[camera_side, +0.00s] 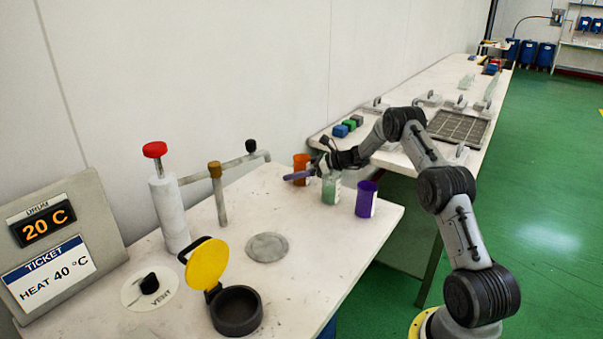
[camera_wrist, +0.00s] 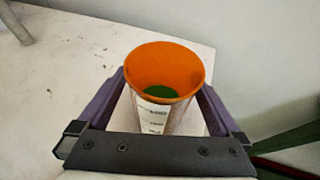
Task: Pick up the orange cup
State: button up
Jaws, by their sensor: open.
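The orange cup (camera_side: 301,163) stands upright on the white table, behind my gripper in the side view. In the wrist view the orange cup (camera_wrist: 165,68) shows its open mouth, a white label on its near side and something green inside. My gripper (camera_wrist: 163,85) is open, with one purple finger on each side of the cup. A gap shows between the fingers and the cup, so they do not appear to grip it. In the side view my gripper (camera_side: 305,174) is beside the cup and partly hides its lower part.
A pale green cup (camera_side: 330,189) and a purple cup (camera_side: 367,199) stand close by on the right. A dispenser spout (camera_side: 252,150) is to the left. A round grey plate (camera_side: 267,247) and a black pot with a raised yellow lid (camera_side: 207,262) stand nearer the front.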

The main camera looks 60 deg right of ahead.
jog(key=shift+w+a+f, duration=0.2)
jog(key=shift+w+f, duration=0.05)
jog(key=shift+w, duration=0.35)
jog(key=c, duration=1.5)
jog(key=shift+o, duration=0.2)
jog(key=shift+r, duration=0.1)
